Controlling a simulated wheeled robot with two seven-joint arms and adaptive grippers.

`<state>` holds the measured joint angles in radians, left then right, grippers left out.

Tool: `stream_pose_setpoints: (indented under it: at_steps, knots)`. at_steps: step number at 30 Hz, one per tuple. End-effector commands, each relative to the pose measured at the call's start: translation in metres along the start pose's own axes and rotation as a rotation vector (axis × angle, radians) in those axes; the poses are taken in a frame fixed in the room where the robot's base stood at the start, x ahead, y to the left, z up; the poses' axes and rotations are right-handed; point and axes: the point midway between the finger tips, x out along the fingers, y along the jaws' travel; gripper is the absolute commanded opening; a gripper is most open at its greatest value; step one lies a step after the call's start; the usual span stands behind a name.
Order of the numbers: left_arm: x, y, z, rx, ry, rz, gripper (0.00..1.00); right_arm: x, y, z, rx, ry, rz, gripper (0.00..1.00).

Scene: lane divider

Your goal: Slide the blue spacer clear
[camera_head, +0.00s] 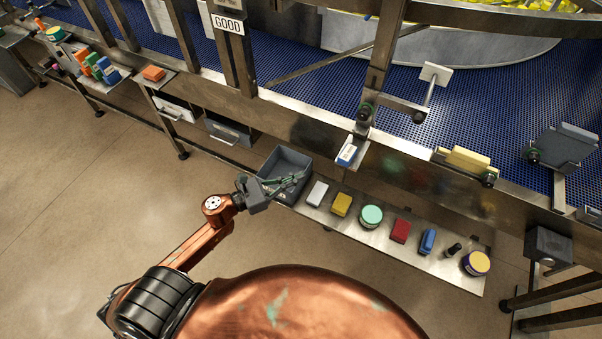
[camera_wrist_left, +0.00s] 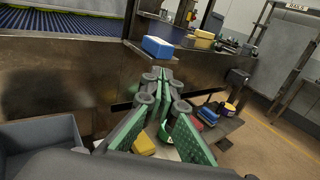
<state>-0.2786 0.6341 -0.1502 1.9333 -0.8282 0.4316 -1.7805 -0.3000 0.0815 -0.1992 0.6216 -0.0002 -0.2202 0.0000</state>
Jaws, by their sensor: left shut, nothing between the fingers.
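A small block with a blue side and a pale top (camera_head: 347,154) sits on a small metal ledge at the conveyor's front side. It also shows in the left wrist view (camera_wrist_left: 157,47), just beyond my fingertips and apart from them. Another blue block (camera_head: 428,241) lies on the lower metal shelf; the frames do not settle which one is the spacer. My left gripper (camera_head: 300,177) is shut and empty, over the grey bin, left of and below the ledge block. In the left wrist view its green fingers (camera_wrist_left: 163,82) point toward the ledge. My right gripper is not in view.
The grey bin (camera_head: 268,168) stands at the shelf's left end. The shelf (camera_head: 375,243) holds white, yellow and red blocks, round tubs and a dark bottle. A yellow block (camera_head: 467,160) sits at the conveyor edge to the right. The floor at left is clear.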

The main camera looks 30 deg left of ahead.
Motion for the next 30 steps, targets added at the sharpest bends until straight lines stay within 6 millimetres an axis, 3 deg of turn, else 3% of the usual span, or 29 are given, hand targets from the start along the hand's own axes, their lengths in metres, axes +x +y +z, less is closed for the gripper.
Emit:
stream_pose_setpoints:
  at_steps: [5,15,21,30]
  knots:
    - [0.038,0.001,0.003,-0.001,-0.003,0.0,0.0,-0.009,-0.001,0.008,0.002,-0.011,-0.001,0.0]
    - [0.099,0.001,0.002,-0.004,-0.001,0.0,0.0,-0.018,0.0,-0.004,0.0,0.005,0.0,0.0]
    - [0.114,0.001,0.0,-0.005,0.0,0.002,0.0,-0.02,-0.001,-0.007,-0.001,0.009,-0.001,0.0]
    - [0.116,0.001,-0.001,-0.005,0.0,0.002,0.0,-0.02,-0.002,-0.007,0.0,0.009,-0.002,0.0]
